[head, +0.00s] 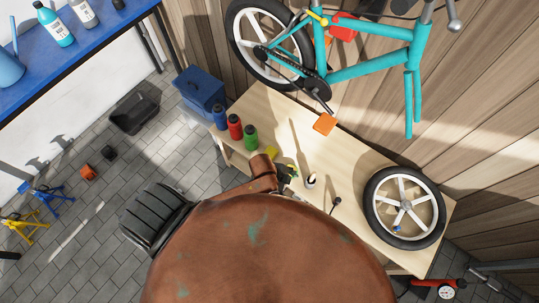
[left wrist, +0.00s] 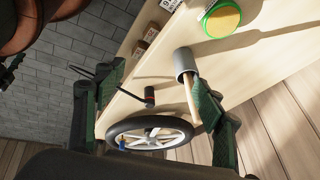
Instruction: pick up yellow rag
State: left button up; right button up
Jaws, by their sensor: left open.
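The rag cannot be made out in the left wrist view. My left gripper (head: 287,174) is just to the right of and below the patch in the head view. In the left wrist view the left gripper (left wrist: 160,80) has its green-padded fingers spread, with nothing held between them. My right gripper does not show.
The workbench (head: 262,105) also holds an orange cloth (head: 324,124), blue, red and green bottles, a spoked wheel (head: 404,207) and a dark-headed tool (left wrist: 150,97). A grey cylinder (left wrist: 186,62) and green-rimmed yellow tin (left wrist: 222,18) are near the gripper. A teal bicycle (head: 370,65) hangs behind.

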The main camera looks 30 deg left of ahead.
pick_arm(q)
jog(key=w+d+f+m, duration=0.1)
jog(key=w+d+m, duration=0.1)
jog(key=d+m, duration=0.25)
jog(key=m+g+y, duration=0.3)
jog(key=m+y, duration=0.1)
jog(key=m, duration=1.2)
send_over(269, 153)
jog(key=s+d, duration=0.1)
jog(key=d, duration=0.1)
jog(key=f, duration=0.3)
jog(key=shift+a+f, duration=0.25)
jog(key=shift+f, duration=0.1)
jog(key=shift+w+a+f, duration=0.1)
jog(key=shift+a+f, duration=0.15)
jog(key=shift+f, duration=0.25)
jog(key=shift+a+f, duration=0.2)
jog(key=shift+f, duration=0.3)
notch_tip(269, 153, down, 5)
jog(key=shift+a+f+b, duration=0.1)
jog(key=shift+a+b, duration=0.05)
jog(key=shift+b, duration=0.55)
jog(key=shift+f, duration=0.2)
jog(key=shift+c, duration=0.2)
